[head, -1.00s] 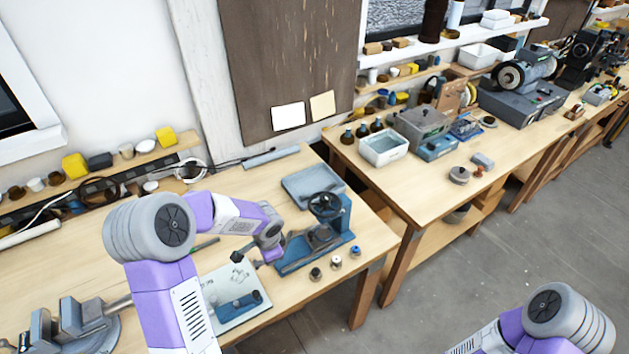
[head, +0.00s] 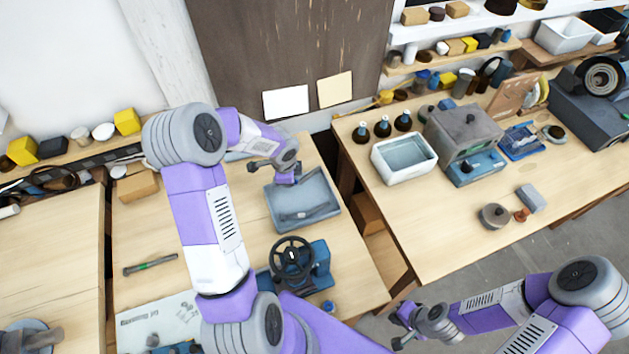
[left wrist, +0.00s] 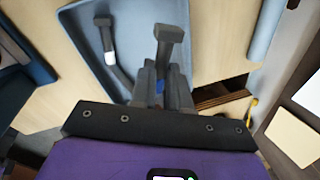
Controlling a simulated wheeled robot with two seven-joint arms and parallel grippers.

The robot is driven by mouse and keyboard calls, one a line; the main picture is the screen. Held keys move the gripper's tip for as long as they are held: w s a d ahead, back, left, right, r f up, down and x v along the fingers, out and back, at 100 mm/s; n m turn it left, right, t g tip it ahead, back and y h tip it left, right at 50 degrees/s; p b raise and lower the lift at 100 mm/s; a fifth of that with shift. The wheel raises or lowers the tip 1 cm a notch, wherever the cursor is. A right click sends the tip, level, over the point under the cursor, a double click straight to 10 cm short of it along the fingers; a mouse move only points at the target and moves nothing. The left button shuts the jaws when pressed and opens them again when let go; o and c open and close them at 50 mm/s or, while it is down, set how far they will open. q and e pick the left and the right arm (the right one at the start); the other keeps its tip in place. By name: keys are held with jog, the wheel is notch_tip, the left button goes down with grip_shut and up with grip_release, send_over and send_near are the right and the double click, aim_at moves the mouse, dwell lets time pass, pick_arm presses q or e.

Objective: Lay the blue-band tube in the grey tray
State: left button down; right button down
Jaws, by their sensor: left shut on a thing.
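The grey tray (head: 325,184) lies on the left bench, behind the blue hand-wheel device. My left gripper (head: 274,173) is over the tray's back left part, apart from its floor. The tray (left wrist: 80,35) fills the upper left there. My right gripper (head: 400,329) is open and empty, in front of the benches at lower right.
The blue hand-wheel device (head: 318,262) stands just in front of the tray. A green-banded tube (head: 150,264) lies on the bench to the left. A white bin (head: 430,157) and a grey box machine (head: 463,128) stand on the right bench, across a gap.

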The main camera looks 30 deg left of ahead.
pick_arm(q)
jog(key=b, duration=0.1)
send_over(290, 200)
jog(key=f, duration=0.5)
jog(key=shift+s+d+f, duration=0.15)
jog(key=shift+s+d, duration=0.05)
jog(key=shift+s, duration=0.15)
jog(key=shift+w+f+b, duration=0.15)
jog(key=shift+f+b, duration=0.25)
jog(key=shift+f, duration=1.75)
jog(key=shift+f, duration=0.15)
jog(key=c, duration=1.1)
grip_release()
notch_tip(290, 200, up, 12)
jog(key=s+d+p, duration=0.1)
jog(key=s+p, duration=0.1)
jog(key=shift+s, duration=0.1)
jog(key=shift+d, duration=0.1)
